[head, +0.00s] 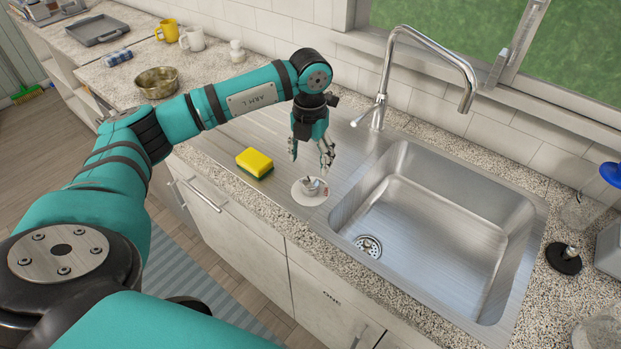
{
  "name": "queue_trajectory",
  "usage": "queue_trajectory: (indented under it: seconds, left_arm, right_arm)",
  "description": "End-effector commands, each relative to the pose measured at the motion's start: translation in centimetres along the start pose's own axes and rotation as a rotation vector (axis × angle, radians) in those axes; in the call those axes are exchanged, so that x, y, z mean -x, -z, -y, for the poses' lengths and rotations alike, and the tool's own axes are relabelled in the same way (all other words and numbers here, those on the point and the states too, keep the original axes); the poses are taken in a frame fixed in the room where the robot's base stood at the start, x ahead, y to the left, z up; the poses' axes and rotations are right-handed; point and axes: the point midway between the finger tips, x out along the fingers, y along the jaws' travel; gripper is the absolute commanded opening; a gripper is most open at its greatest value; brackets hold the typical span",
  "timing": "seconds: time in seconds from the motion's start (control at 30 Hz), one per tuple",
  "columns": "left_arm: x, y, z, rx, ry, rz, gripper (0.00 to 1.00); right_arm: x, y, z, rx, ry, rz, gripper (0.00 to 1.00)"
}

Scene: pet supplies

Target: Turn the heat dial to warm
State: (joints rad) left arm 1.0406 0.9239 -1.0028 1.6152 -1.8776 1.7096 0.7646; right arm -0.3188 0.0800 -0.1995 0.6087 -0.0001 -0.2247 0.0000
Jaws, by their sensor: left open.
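A small round white plate with a grey metallic knob on it, which looks like the heat dial (310,190), sits on the steel drainboard just left of the sink basin. Small red marks show near its right side, but I cannot read them or tell the setting. My left gripper (310,158) points down with its fingers spread open and empty. It appears above and slightly behind the dial, apart from it. My right gripper is not in view.
A yellow and green sponge (255,163) lies left of the dial. The sink basin (440,220) is empty, with the faucet (425,45) behind it. A metal bowl (156,83) and mugs stand farther left. A black round item (563,258) sits at right.

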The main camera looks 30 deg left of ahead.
Motion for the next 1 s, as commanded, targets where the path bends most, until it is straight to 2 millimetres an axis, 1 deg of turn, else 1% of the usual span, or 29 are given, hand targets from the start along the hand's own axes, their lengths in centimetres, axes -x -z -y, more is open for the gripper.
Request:
queue_trajectory:
  seconds: [0.03, 0.1, 0.3, 0.43, 0.6, 0.73, 0.87, 1.0]
  left_arm:
    - [-1.0, 0.1, 0.0, 0.001, -0.001, -0.005, 0.66]
    - [-2.5, 0.1, 0.0, 0.000, -0.001, -0.006, 0.66]
    - [-6.3, 0.1, 0.0, -0.001, -0.001, -0.004, 0.66]
    - [-7.9, 0.0, 0.0, 0.000, 0.001, -0.001, 0.66]
    - [-8.9, 0.0, 0.1, -0.002, 0.001, 0.000, 0.66]
    - [-9.0, 0.0, 0.1, -0.002, 0.001, 0.001, 0.66]
    - [-9.0, 0.0, 0.1, -0.001, 0.001, 0.001, 0.66]
    - [-9.0, 0.0, 0.0, -0.001, 0.001, 0.001, 0.47]
  right_arm:
    - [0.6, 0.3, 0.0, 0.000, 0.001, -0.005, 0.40]
    - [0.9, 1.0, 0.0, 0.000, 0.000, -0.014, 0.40]
    - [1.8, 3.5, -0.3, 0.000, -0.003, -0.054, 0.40]
    - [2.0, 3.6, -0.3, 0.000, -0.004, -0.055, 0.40]
    - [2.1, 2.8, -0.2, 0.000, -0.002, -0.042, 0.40]
    - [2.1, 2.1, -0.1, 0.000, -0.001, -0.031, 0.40]
    - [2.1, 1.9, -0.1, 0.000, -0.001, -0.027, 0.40]
    - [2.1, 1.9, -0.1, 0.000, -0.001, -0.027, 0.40]
